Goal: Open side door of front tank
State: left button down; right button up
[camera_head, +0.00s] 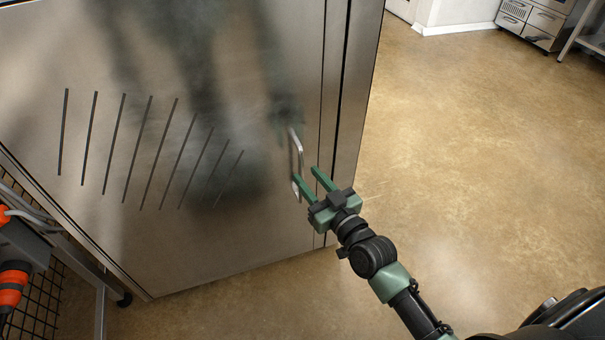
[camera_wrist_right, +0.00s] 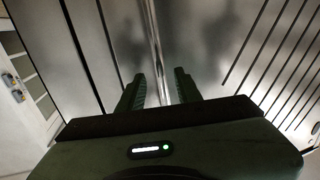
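The front tank's side door (camera_head: 230,235) is a brushed steel panel with slanted dark vent slots, and it looks shut. Its handle (camera_head: 297,150) is a slim upright metal bar near the door's right edge. My right gripper (camera_head: 307,175) is open at the lower part of the handle. In the right wrist view the handle (camera_wrist_right: 160,50) runs between the two fingers (camera_wrist_right: 160,90), and a gap shows beside it, so it is not clamped. Whether a finger touches the bar I cannot tell. My left gripper is not in view.
A wire rack or cart (camera_head: 100,310) with orange and grey parts stands at the lower left, close to the door. Open brown floor (camera_head: 480,150) lies to the right. Steel drawers (camera_head: 535,18) stand at the far upper right.

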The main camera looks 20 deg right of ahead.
jog(key=x, duration=0.4)
grip_shut()
dwell(1.4)
